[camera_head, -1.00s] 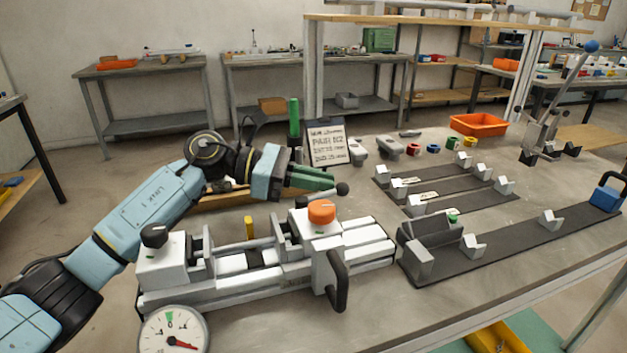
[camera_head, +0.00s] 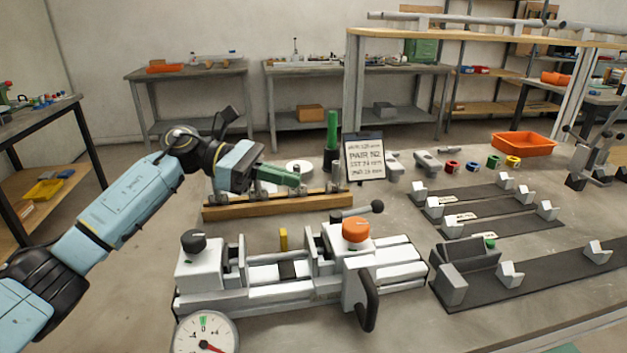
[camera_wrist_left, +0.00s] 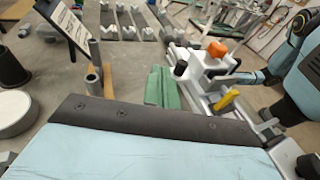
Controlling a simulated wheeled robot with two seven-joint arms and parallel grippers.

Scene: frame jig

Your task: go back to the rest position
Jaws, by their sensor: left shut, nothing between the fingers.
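My left gripper (camera_head: 284,178) has green fingers, which are shut and empty. In the head view it is above and behind the white clamping jig (camera_head: 280,290), by the wooden rack (camera_head: 270,208), apart from the jig. Its green fingers also show in the left wrist view (camera_wrist_left: 162,88). The jig has an orange knob (camera_head: 356,229), a black knob and a bent black handle. My right gripper is not seen in the head view; in the wrist view I cannot make it out.
A dial gauge (camera_head: 205,335) is at the jig's front left. A sign (camera_head: 364,158) and a green post (camera_head: 332,130) stand behind. Dark strips with grey V-blocks (camera_head: 485,208) and an orange bin (camera_head: 523,144) are to the right. Floor is free at the left.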

